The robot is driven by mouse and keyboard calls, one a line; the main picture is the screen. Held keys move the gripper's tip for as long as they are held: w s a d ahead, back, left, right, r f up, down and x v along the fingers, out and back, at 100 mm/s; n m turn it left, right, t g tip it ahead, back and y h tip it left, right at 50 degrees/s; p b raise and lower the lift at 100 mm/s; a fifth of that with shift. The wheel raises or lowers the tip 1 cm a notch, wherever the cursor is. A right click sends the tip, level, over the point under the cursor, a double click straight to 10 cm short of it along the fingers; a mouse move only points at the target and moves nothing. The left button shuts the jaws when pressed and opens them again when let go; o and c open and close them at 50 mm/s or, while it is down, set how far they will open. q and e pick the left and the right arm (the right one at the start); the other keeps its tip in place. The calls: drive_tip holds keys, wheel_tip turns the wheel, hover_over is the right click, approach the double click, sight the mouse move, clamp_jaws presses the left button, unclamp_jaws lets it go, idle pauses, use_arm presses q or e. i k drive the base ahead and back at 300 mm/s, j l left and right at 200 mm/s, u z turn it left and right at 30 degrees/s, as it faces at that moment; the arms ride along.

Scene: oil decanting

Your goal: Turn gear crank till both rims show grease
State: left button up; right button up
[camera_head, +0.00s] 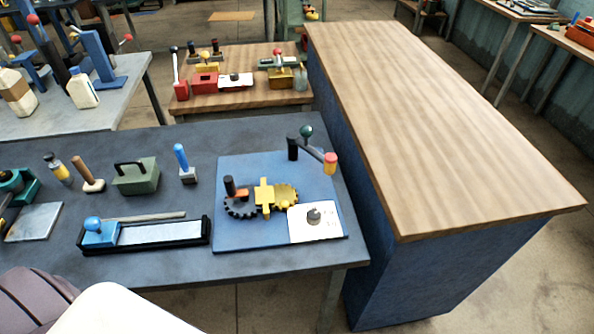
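A blue base plate (235,165) lies on the dark grey table and carries a gear set. A dark gear (238,208) is on the left and a yellowish gear (285,193) is on the right, with a yellow bracket (264,194) between them. At the plate's back right, a grey crank arm (313,153) has a red and yellow grip (330,164) at its end, near a green ball (306,132) and a black post. A white plate (302,233) with a grey knob lies at the front right. Grease on the rims is too small to tell. Neither gripper is in view.
Left on the dark table (230,264) are a blue-handled tool (183,163), a green block with a handle (136,178) and a black tray (205,237). A tall wood-topped blue cabinet (440,130) stands close to the right. A pale part of mine covers the bottom left.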

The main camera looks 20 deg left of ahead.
sight(240, 202)
drive_tip(key=j+u, duration=0.1)
drive_tip(key=u, duration=0.65)
